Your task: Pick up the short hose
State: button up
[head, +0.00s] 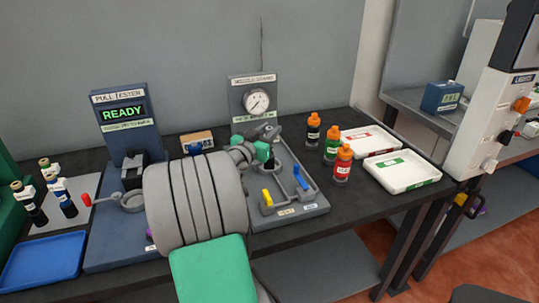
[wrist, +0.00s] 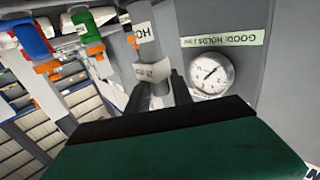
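Several upright black pieces with white or blue bands and tan tops (head: 60,195) stand on a pale plate at the left of the bench in the head view. They may be hoses; I cannot tell which is the short hose. My gripper (head: 264,150) is far to their right, low over the grey gauge stand (head: 292,212), its teal fingers partly hidden by my arm.
The pull tester (head: 122,125) reads READY, with a blue tray (head: 45,262) at its left. Three orange-capped bottles (head: 331,144) and two white trays (head: 402,186) stand on the right. Blue and yellow levers (head: 301,180) rise from the gauge stand's base.

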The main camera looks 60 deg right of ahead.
grip_shut()
dwell(0.9)
